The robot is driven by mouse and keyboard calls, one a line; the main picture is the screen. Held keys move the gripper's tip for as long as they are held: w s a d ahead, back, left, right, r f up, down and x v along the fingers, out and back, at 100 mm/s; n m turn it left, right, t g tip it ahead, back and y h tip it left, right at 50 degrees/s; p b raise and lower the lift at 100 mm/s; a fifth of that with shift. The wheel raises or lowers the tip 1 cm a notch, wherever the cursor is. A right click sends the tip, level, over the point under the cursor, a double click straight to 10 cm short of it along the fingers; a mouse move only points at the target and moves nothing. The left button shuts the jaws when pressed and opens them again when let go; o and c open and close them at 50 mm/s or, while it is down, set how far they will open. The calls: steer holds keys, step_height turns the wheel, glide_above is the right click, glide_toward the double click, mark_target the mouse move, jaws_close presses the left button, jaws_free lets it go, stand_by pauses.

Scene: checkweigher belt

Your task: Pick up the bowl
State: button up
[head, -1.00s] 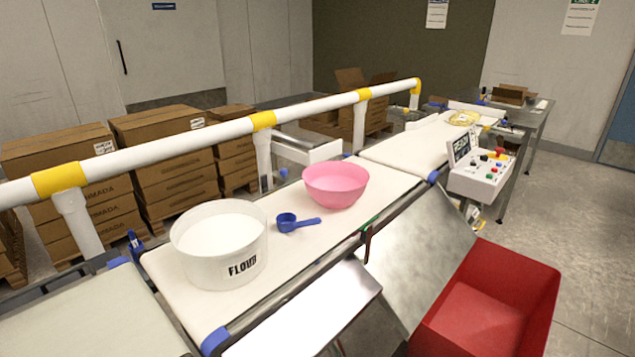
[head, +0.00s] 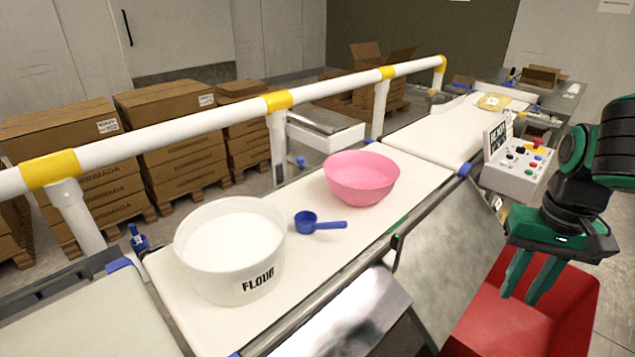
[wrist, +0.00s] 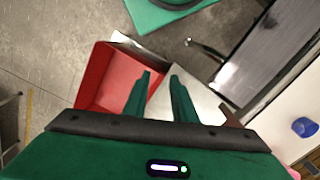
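The pink bowl (head: 362,180) stands upright on the white belt (head: 330,258), right of a blue scoop (head: 318,222) and a white tub of flour (head: 231,250). My gripper (head: 530,292) is in the right of the head view, above the red bin, with its green fingers pointing down. Its fingers are apart with nothing between them; they also show in the wrist view (wrist: 160,76). The gripper is well to the right of the bowl and apart from it. A sliver of pink at the wrist view's lower right edge may be the bowl.
The red bin (head: 480,318) stands on the floor in front of the belt. A control box (head: 517,168) is at the belt's right. A white rail (head: 225,119) with yellow bands runs behind the belt. Stacked cartons (head: 165,118) stand beyond it.

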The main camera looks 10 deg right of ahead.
steer(key=shift+w+d, duration=0.2)
steer(key=shift+d, duration=0.1)
step_height(320, 180, up, 7)
steer(key=m+t, duration=0.4)
steer(key=m, duration=1.2)
glide_above(354, 200)
steer(key=s, duration=0.5)
steer(key=x, duration=1.1)
steer(key=shift+w+d+r, duration=0.15)
steer(key=shift+w+d, duration=0.05)
steer(key=shift+w, duration=0.05)
jaws_close()
